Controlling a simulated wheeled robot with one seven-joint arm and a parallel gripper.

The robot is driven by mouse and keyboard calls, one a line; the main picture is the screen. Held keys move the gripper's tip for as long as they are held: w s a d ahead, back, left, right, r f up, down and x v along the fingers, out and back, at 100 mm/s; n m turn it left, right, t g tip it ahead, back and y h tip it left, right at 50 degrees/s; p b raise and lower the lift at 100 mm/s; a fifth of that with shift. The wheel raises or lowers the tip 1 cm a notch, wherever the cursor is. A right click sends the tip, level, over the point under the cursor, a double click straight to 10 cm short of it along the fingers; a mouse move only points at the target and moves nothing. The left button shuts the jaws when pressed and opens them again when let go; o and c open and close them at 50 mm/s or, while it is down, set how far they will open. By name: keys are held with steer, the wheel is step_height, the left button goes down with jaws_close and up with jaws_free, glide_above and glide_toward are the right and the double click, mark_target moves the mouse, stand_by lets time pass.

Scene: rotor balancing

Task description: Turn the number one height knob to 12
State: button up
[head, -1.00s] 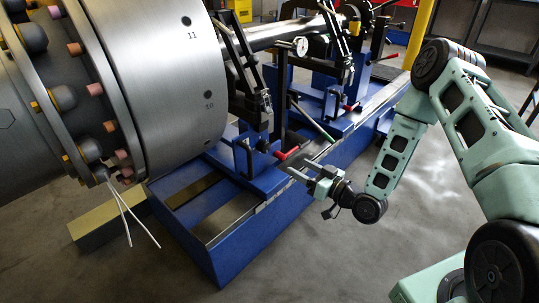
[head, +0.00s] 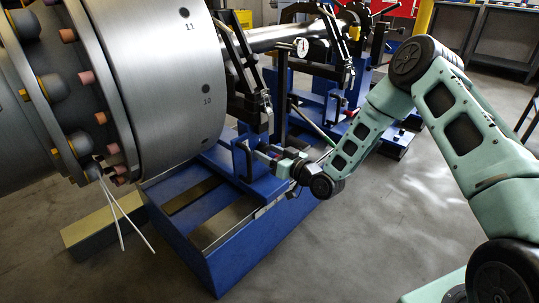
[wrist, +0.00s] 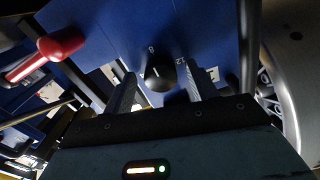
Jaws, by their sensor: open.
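The height knob (wrist: 160,74) is a small black knob on a blue panel in the wrist view. White marks beside it read 8 on its left and 12 on its right. A pale pointer line on the knob aims up and left, nearer the 8. My gripper (wrist: 160,90) is open, with one finger on each side of the knob; I cannot tell whether either finger touches it. In the head view my gripper (head: 262,154) is at the blue pedestal (head: 262,180), and the knob is hidden there.
A red-ended lever (wrist: 60,44) stands left of my gripper in the wrist view. A large grey rotor (head: 165,75) with printed numbers rests above the blue base (head: 225,262). A dial gauge (head: 302,47) stands behind. Open floor lies right of the base.

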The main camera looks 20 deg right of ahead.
steer(key=c, duration=1)
steer(key=shift+m+p, duration=0.3)
steer(key=m+p, duration=0.2)
steer(key=m, duration=0.1)
steer(key=shift+s+r+m, duration=0.1)
steer(key=shift+m, duration=0.3)
steer(key=m+p, duration=0.2)
steer(key=m, duration=0.2)
steer(key=shift+m, duration=0.3)
steer(key=m+p, duration=0.1)
steer(key=m, duration=0.3)
steer(key=shift+a, duration=0.1)
steer(key=shift+m, duration=2.5)
